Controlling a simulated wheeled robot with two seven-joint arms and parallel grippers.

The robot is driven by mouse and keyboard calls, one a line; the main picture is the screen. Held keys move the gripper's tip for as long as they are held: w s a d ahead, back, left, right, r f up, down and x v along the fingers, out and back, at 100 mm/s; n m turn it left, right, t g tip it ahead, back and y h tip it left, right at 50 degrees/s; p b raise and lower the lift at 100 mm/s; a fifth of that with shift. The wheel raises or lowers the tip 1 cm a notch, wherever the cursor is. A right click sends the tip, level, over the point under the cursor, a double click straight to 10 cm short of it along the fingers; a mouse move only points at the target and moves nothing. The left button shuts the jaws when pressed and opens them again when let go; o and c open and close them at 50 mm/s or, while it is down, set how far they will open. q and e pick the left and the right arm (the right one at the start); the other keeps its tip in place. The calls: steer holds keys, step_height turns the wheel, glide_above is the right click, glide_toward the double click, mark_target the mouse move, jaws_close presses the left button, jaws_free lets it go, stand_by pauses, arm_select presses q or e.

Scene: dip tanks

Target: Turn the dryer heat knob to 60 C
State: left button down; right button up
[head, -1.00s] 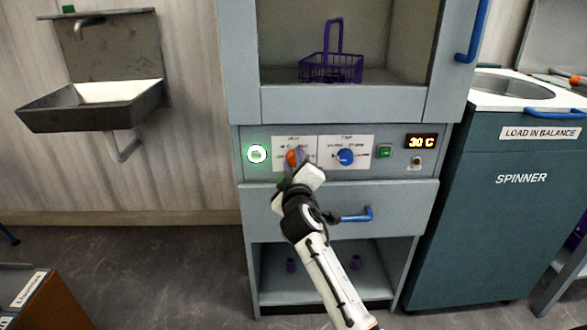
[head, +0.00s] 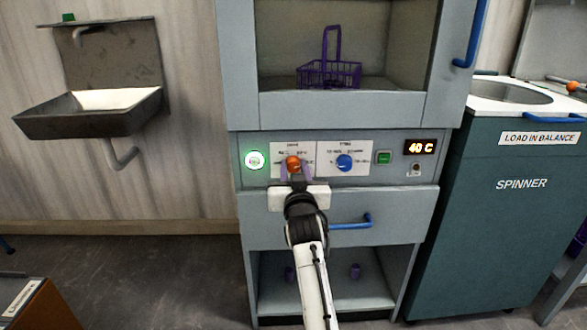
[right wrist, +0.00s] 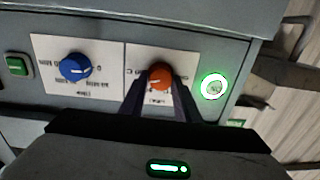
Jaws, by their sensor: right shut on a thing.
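The orange heat knob (head: 293,164) sits on the left white label plate of the dryer's front panel. In the right wrist view the orange knob (right wrist: 160,76) shows between the dark fingertips of my right gripper (right wrist: 160,88). The scale around the knob is partly hidden by the fingers and too small to read. My left gripper is not in view.
A blue knob (head: 344,162) sits just right of the orange one. A green switch (head: 383,157) and a lit green round button (head: 255,160) flank them. A drawer with a blue handle (head: 352,223) is below. A purple basket (head: 329,72) stands in the chamber above.

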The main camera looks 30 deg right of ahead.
steer(key=shift+m, duration=0.7)
steer(key=shift+m+p, duration=0.3)
steer(key=shift+m, duration=0.2)
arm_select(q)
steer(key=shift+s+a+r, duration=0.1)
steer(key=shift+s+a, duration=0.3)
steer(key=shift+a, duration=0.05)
arm_select(e)
steer(key=shift+m, duration=0.3)
steer(key=o, duration=1)
steer(key=shift+o, duration=0.2)
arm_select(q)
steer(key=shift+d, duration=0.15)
